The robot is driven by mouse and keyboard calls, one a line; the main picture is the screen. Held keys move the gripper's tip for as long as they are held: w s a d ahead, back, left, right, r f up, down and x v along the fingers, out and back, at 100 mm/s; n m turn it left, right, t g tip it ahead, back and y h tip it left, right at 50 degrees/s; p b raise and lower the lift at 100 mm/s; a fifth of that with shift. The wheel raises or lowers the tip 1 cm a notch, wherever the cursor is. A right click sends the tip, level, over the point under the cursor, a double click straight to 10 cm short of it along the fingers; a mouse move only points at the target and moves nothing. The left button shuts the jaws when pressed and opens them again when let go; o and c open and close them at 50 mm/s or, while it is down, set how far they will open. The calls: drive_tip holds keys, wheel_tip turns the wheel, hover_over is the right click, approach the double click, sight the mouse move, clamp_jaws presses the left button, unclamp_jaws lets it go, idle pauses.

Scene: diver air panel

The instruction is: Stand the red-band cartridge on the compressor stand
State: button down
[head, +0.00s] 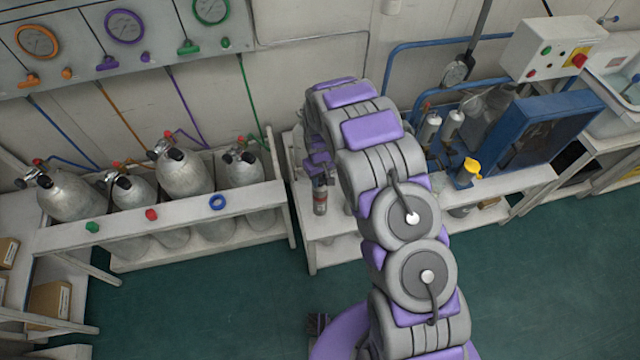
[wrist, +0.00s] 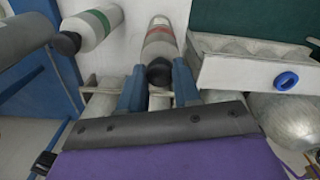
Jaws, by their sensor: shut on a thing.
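The red-band cartridge (head: 320,203) is a grey cylinder with a dark top. It is roughly upright at the left end of a white bench in the head view. In the wrist view the cartridge (wrist: 160,42) shows its red band and black cap between two blue fingers. My gripper (head: 319,172) is shut on it near the cap; its fingers also show in the wrist view (wrist: 159,88). I cannot tell whether the cartridge base touches the bench. The blue compressor (head: 540,128) is to the right in the head view. My arm hides the middle of the bench.
A green-band cartridge (wrist: 97,24) is near the held one in the wrist view. Two pale cartridges (head: 430,130) (head: 452,124) stand beside the compressor, near a yellow-topped container (head: 467,172). A rack (head: 160,228) of several grey tanks is at left. Green floor (head: 210,310) is clear in front.

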sight(320, 197)
wheel_tip(320, 197, down, 4)
drive_tip(key=shift+r+b, duration=0.25)
drive_tip(key=shift+b, duration=0.25)
drive_tip(key=shift+r, duration=0.1)
drive_tip(key=c, duration=0.8)
unclamp_jaws()
